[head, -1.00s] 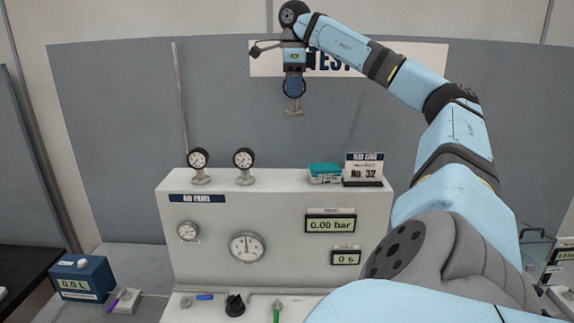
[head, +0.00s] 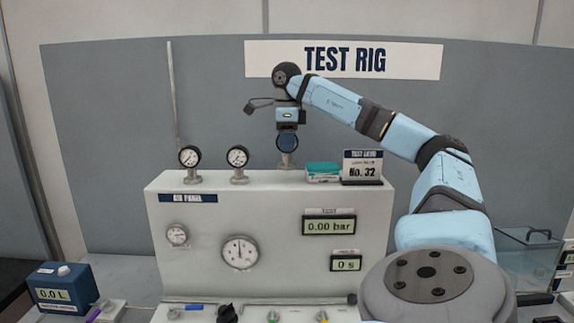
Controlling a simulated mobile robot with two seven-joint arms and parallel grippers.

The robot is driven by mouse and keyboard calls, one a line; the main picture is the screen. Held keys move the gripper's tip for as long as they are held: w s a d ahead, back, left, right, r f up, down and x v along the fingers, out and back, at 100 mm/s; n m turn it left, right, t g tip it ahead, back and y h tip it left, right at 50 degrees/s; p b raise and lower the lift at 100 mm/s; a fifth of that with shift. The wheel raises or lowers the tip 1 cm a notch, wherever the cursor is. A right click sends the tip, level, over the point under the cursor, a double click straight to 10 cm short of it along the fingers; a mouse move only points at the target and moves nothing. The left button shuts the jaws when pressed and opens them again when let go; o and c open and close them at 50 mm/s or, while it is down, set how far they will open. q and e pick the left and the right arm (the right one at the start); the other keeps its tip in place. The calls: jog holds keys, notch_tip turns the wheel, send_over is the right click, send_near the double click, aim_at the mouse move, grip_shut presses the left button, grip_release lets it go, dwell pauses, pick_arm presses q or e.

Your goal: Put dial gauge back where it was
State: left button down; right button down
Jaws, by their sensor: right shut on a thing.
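My right gripper (head: 287,126) points down above the top of the white test panel (head: 270,205). It is shut on a dial gauge (head: 287,144), which hangs upright below the fingers with a dark blue round side towards me. The gauge's metal foot is at the panel's top, near its back edge; I cannot tell whether it touches. Two more dial gauges stand on the panel top to the left, a far left one (head: 190,158) and a nearer one (head: 238,158). My left gripper is not in view.
A thin upright rod (head: 174,95) rises behind on the left. A blue meter box (head: 62,288) sits lower left.

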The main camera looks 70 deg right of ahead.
aim_at(287, 164)
jog(key=shift+s+f, duration=0.1)
jog(key=shift+f, duration=0.25)
notch_tip(287, 164, down, 2)
jog(key=shift+a+f, duration=0.1)
jog(key=shift+f, duration=0.45)
jog(key=shift+f, duration=0.1)
jog(key=c, duration=0.9)
grip_release()
